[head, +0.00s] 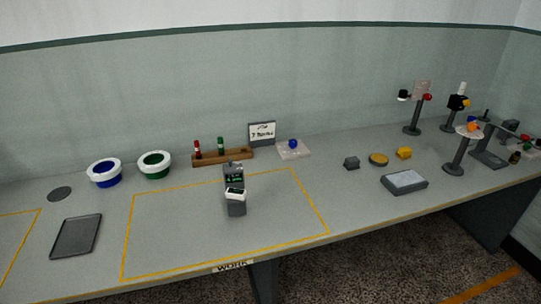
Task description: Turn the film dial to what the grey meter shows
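Two small grey devices stand one behind the other inside the yellow-outlined work area. The rear grey device (233,172) has a dark face with small pale-green marks, too small to read. The front grey device (236,204) has a white top with a dark patch. I cannot tell for sure which is the grey meter and which bears the film dial; no dial setting is legible. Neither of my grippers is in view.
Blue (105,180) and green (154,172) white-rimmed bowls and a dark tray (76,236) are at left. A wooden rack (222,158) with red and green items and a sign (262,134) stand behind. A pale-topped box (404,182) and several stands are at right. The work area's front is clear.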

